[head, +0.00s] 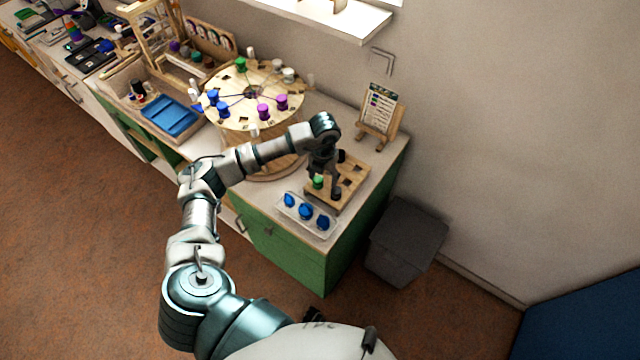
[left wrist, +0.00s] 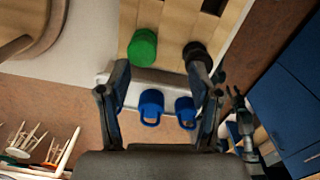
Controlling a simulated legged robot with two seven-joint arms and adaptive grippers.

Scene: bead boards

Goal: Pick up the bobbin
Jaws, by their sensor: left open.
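A green bobbin (head: 318,182) stands on the wooden board with square holes (head: 351,182) near the counter's right end. My left gripper (head: 326,181) is low over this board, its dark fingers close to the bobbin. In the left wrist view the green bobbin (left wrist: 142,47) shows beyond the left fingertip, and a dark round piece (left wrist: 195,52) shows by the right one. The gripper (left wrist: 160,75) is open with nothing between its fingers. I cannot tell whether a finger touches the bobbin. A jointed part (left wrist: 242,118), perhaps my right gripper, shows small at the right.
A clear tray (head: 281,205) with three blue pieces stands at the counter's front edge. A round wheel (head: 235,108) with several coloured bobbins stands left behind my arm. A chart on an easel (head: 379,112) stands behind the board. A grey bin (head: 408,240) is on the floor.

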